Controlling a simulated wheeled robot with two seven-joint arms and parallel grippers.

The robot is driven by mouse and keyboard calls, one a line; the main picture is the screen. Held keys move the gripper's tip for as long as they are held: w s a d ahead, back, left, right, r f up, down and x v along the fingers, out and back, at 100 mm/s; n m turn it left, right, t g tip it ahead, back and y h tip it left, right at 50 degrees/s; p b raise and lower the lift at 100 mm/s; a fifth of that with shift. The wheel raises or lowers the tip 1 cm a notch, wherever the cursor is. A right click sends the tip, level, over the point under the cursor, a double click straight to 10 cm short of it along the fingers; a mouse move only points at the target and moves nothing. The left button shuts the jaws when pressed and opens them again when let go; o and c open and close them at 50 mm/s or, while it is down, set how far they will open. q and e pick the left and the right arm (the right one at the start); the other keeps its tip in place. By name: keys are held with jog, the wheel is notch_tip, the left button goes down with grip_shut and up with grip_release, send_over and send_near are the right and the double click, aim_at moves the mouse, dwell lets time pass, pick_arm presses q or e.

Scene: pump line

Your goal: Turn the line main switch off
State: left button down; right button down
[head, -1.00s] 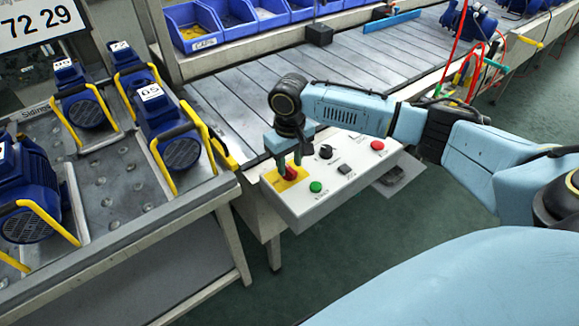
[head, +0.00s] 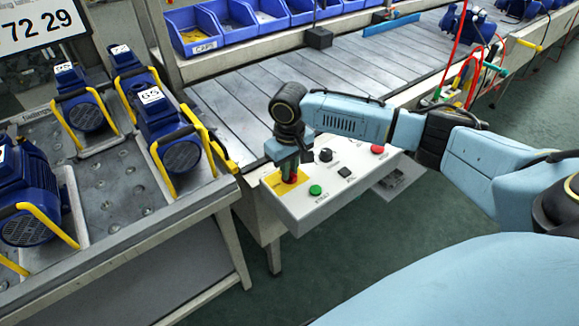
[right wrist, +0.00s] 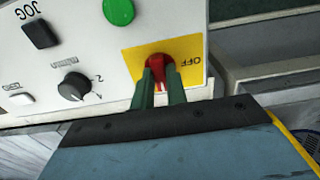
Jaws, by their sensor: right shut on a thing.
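The line main switch is a red handle (right wrist: 158,66) on a yellow plate (right wrist: 188,50) marked OFF in the right wrist view. In the head view the yellow plate (head: 272,181) is at the left end of the white control box (head: 318,208). My right gripper (right wrist: 160,82) is shut on the red handle, with a green finger on either side of it. In the head view my right gripper (head: 290,176) reaches down over the plate and mostly hides the handle. My left gripper is not in view.
Close to the switch are a green button (head: 316,190), a black selector knob (head: 326,155), a black JOG button (head: 344,172) and a red button (head: 377,149). Blue pumps with yellow handles stand on the left bench (head: 140,215). The conveyor (head: 225,105) runs behind the box.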

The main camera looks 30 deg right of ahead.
jog(key=shift+r, duration=0.15)
jog(key=n+p, duration=0.4)
jog(key=p, duration=0.2)
jog(key=shift+r+n+p, duration=0.1)
jog(key=shift+n+p, duration=0.55)
jog(key=shift+n, duration=0.05)
jog(key=n+p, duration=0.2)
jog(key=shift+n, duration=0.4)
jog(key=shift+n+p, duration=0.4)
jog(key=shift+n, duration=0.5)
jog(key=n+p, duration=0.1)
jog(key=n, duration=0.2)
jog(key=shift+n, duration=0.3)
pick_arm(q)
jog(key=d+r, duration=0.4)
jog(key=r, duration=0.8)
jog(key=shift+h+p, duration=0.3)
pick_arm(e)
jog(key=n, duration=0.4)
jog(key=shift+f, duration=0.2)
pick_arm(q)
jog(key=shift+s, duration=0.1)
pick_arm(e)
jog(key=shift+n, duration=0.3)
jog(key=c, duration=1.4)
grip_release()
